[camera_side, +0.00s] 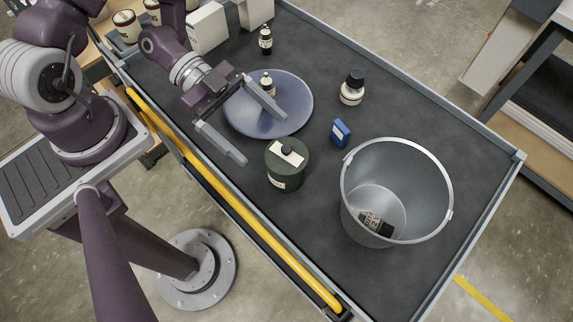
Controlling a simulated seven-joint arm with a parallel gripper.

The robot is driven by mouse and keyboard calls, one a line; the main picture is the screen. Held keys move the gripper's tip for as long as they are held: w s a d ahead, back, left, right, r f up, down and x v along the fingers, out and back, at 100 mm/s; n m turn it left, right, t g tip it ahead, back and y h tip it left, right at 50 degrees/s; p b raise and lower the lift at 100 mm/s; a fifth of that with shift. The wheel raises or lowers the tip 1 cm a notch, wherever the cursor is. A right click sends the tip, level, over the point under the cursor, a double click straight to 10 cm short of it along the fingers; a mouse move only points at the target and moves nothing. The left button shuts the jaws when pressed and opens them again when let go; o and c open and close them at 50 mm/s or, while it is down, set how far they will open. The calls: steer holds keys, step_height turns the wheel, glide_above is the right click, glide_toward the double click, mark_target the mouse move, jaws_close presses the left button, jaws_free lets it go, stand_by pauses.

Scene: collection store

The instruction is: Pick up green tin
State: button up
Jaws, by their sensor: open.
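The green tin (286,164) is a dark green round can with a pale label on its side and another on its lid, beside a dark knob. It stands upright on the dark table top (320,250), left of the metal bucket. My gripper (264,131) is open and empty. Its two long grey fingers are spread above and to the upper left of the tin, one over the blue-grey plate and the other near the table's front edge. The fingers appear apart from the tin.
A metal bucket (437,178) holds a dark labelled bottle (375,224). A blue-grey plate (240,112) bears a small bottle (267,82). A blue box (340,132), a dark-capped jar (352,88), a dark bottle (265,40) and white boxes (207,28) stand around. The table has a raised rim.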

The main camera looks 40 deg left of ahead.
mark_target(301, 178)
step_height(301, 178, down, 4)
steer(key=shift+d, duration=0.1)
steer(key=x, duration=0.7)
steer(key=shift+w+r, duration=0.2)
steer(key=shift+w, duration=0.1)
steer(key=shift+r, duration=0.1)
jaws_close()
